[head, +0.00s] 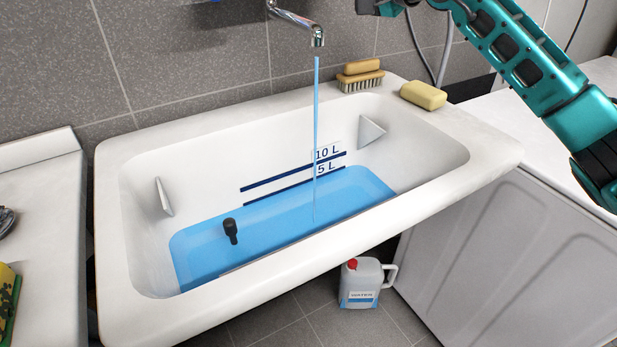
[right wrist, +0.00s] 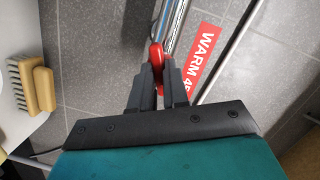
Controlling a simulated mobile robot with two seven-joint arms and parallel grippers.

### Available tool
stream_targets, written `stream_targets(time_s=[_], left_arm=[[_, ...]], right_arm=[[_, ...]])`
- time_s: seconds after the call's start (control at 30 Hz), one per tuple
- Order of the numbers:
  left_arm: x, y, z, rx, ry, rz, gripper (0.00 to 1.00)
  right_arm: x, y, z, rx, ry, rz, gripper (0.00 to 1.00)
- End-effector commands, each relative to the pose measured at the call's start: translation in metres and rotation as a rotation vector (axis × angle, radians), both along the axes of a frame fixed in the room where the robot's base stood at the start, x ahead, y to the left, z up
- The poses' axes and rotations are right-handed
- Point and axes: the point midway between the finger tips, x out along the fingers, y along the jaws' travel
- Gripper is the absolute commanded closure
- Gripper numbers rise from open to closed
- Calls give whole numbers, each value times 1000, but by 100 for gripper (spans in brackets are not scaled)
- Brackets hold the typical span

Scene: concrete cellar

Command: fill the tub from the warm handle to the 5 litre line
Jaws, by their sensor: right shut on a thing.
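The white tub (head: 130,165) holds blue water (head: 270,225). A thin blue stream (head: 316,120) runs from the chrome spout (head: 317,38) into it. The water's back edge lies very close to the lower dark line, marked 5 L (head: 326,170), and seems just under it. The 10 L mark (head: 327,153) is above the water. In the right wrist view my right gripper (right wrist: 158,85) is shut on the red handle (right wrist: 157,56), beside a red label (right wrist: 201,62) reading "WARM 45". In the head view only its dark edge shows at the top. My left gripper is not in view.
A black plug-like object (head: 231,232) stands in the water. A brush (head: 360,80) and a yellow soap or sponge (head: 423,95) lie on the tub's back right rim. White counters flank the tub.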

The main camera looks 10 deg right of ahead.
Motion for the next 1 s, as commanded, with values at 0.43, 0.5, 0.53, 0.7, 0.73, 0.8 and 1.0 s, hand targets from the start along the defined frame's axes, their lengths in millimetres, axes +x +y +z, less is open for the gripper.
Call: stream_targets(time_s=[0.43,0.5,0.53,0.7,0.73,0.8,1.0], left_arm=[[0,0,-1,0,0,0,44],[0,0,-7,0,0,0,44],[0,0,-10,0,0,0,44],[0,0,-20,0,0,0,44],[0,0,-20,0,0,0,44],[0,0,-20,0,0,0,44],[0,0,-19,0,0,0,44]], right_arm=[[0,2,0,12,2,4,100],[0,2,-3,66,22,3,100],[0,2,-4,101,34,4,100],[0,2,-4,295,103,5,100],[0,2,-3,313,111,5,100],[0,1,-2,334,119,4,100],[0,1,-1,334,120,4,100]])
